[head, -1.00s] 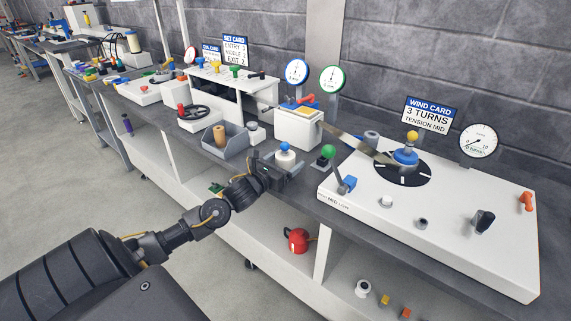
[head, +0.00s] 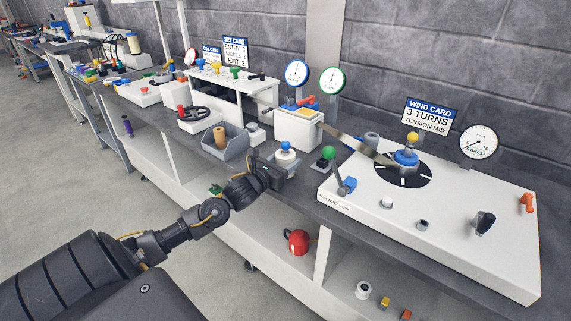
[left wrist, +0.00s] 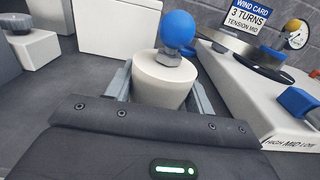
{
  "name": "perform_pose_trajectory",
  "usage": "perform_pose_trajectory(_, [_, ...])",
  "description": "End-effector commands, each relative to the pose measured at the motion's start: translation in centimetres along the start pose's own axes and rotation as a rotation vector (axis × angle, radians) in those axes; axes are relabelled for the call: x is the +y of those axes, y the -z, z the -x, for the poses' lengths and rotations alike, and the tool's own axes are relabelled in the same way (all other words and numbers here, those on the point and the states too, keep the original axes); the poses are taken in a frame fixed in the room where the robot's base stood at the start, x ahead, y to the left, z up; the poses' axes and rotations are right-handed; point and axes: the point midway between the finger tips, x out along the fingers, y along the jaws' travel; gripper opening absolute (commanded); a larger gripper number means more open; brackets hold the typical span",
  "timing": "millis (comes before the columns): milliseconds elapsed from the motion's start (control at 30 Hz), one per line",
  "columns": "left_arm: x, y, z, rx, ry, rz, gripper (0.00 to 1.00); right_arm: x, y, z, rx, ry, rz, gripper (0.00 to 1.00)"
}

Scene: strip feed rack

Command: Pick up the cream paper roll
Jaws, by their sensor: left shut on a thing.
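My left gripper (head: 280,165) is shut on a pale cream, round-sided piece (left wrist: 162,82), one finger on each side. A blue ball (left wrist: 177,29) on a grey hex fitting stands on top of this piece. In the head view the piece (head: 285,156) sits at the bench's front edge over a grey base, partly behind my gripper. I cannot tell whether it is the cream paper roll or a fixed knob. A tan roll (head: 220,136) stands upright in a grey bin, left of my gripper and apart from it. My right gripper is not in view.
A white box (head: 298,128) stands behind. The grey bin (head: 237,143) is on the left. A red round container (head: 297,242) is on the shelf below.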

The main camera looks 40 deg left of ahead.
Motion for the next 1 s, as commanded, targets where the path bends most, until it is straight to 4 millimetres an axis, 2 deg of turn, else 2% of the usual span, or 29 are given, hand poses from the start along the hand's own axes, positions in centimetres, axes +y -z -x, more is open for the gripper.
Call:
perform_pose_trajectory(267, [-0.3,-3.1,0.5,-0.004,0.001,-0.002,0.28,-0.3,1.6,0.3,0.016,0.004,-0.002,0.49])
perform_pose_trajectory(567, [-3.0,-8.4,4.2,-0.006,0.004,-0.004,0.28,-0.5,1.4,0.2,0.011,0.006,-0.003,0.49])
perform_pose_trajectory(600, [-3.6,-8.6,5.0,-0.004,0.005,-0.001,0.28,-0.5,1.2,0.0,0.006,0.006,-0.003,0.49])
perform_pose_trajectory(700, [-4.7,-9.5,6.7,-0.003,0.003,0.000,0.28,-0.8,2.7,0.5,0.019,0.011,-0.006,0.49])
perform_pose_trajectory(933, [-6.7,-11.1,9.6,-0.003,0.001,0.001,0.28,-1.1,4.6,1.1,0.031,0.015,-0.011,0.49])
perform_pose_trajectory(967, [-6.9,-11.3,9.9,-0.004,0.002,0.001,0.28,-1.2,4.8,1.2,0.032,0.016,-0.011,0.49])
perform_pose_trajectory(1000, [-6.9,-11.5,9.9,-0.001,0.000,0.002,0.28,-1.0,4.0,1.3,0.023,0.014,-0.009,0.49])
